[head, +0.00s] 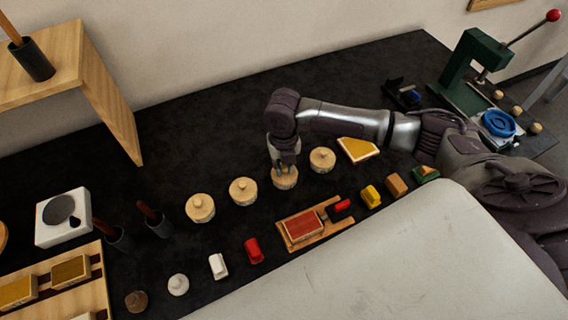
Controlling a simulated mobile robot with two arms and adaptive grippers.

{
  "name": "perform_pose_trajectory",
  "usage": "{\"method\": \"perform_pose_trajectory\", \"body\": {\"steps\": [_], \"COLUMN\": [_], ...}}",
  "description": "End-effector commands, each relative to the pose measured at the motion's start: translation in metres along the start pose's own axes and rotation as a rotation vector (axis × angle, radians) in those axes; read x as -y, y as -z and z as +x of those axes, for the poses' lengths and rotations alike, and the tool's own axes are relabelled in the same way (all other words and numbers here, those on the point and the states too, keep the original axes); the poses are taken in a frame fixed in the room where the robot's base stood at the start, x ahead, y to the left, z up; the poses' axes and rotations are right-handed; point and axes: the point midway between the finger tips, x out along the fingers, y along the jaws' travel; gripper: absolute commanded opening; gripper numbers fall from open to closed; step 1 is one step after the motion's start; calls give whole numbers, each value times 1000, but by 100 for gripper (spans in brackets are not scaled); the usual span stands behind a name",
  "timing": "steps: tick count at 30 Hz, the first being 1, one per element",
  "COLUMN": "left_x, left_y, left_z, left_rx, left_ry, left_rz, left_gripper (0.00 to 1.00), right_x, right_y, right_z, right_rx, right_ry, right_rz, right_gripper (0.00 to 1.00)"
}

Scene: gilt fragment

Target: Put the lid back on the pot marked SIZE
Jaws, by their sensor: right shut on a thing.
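Several round, light wooden pots with knobbed lids stand in a slanting row on the dark bench: one at the left (200,208), another beside it (243,191), and one at the right end (322,160). My right gripper (284,168) points down over the third pot from the left (286,184). It is shut on a lid (278,178), with the fingers hiding the knob. The lid is on or just above that pot; I cannot tell which. Any markings are too small to read, so I cannot tell which pot is SIZE. My left gripper is out of view.
A wooden tray with a red block (303,226) lies in front of the pots. Red, white, yellow and orange small blocks line the front. A yellow piece (357,150) lies right of the pots. A green press (466,70) stands far right. The bench behind the pots is clear.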

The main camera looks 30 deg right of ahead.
Motion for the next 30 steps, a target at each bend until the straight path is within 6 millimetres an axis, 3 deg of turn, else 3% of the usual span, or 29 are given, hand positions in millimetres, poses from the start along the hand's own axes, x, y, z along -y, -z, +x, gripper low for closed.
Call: {"method": "perform_pose_trajectory", "body": {"steps": [11, 12, 16, 23, 27, 30], "left_x": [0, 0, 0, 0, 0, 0], "left_y": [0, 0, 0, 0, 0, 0], "left_z": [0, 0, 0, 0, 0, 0], "left_rx": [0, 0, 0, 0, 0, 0], "left_ry": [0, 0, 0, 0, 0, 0], "left_rz": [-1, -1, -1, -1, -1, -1], "left_gripper": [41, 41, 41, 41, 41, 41], "right_x": [0, 0, 0, 0, 0, 0], "right_y": [0, 0, 0, 0, 0, 0], "right_z": [0, 0, 0, 0, 0, 0], "right_rx": [0, 0, 0, 1, 0, 1], "right_ry": [0, 0, 0, 0, 0, 0], "right_rz": [0, 0, 0, 0, 1, 1], "right_gripper": [0, 25, 47, 50, 71, 75]}}
